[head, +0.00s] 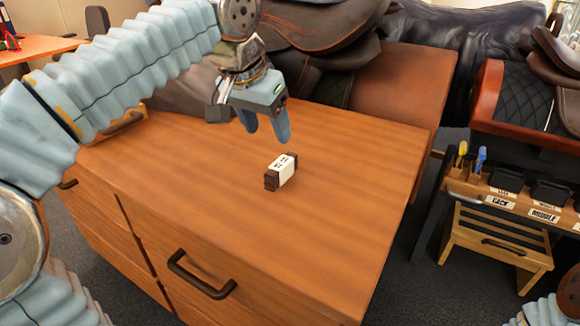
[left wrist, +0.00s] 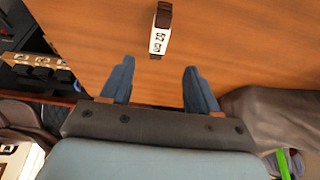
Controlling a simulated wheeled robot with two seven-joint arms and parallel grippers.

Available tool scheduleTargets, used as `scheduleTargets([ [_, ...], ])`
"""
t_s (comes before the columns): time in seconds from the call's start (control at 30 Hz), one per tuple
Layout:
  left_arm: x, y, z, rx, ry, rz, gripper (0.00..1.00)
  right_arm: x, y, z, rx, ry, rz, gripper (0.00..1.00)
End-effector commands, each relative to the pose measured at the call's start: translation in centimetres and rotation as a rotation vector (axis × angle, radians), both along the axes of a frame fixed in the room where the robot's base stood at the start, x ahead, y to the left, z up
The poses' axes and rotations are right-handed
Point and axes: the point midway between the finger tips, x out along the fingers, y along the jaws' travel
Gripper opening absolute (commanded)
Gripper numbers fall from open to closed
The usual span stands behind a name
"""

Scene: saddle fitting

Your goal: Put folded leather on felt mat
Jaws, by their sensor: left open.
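The folded leather (head: 281,172) is a small dark brown bundle with a white printed band around it. It lies on the wooden cabinet top, near the middle. In the left wrist view the folded leather (left wrist: 160,29) is ahead of the fingertips, roughly between their lines. My left gripper (head: 266,130) is open and empty, above the cabinet top and behind the bundle, apart from it. Its two blue fingers (left wrist: 157,72) are spread wide in the left wrist view. I see no felt mat that I can make out. My right gripper is not in view.
The wooden cabinet top (head: 330,240) is mostly clear around the bundle. A brown saddle (head: 320,35) stands at its back edge. A red-edged bench (head: 487,95) is behind.

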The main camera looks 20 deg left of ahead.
Motion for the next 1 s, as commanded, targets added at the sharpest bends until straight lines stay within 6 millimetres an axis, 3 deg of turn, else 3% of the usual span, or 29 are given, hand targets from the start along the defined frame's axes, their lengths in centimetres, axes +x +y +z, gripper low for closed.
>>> scheduleTargets([
  [0.03,0.4,-0.1,-1.5,-0.001,0.004,0.001,0.61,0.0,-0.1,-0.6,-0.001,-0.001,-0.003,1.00],
  [0.2,1.7,-0.3,-4.6,-0.003,0.002,0.002,0.61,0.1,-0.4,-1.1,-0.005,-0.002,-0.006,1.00],
  [0.47,2.8,-0.5,-6.8,-0.004,0.001,0.003,0.61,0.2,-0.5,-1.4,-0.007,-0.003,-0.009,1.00],
  [0.7,4.3,-0.8,-10.2,-0.005,0.003,0.003,0.61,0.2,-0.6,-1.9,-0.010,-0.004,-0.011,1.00],
  [1.0,4.6,-0.8,-10.9,-0.006,0.000,0.003,0.61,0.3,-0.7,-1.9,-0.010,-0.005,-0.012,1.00],
])
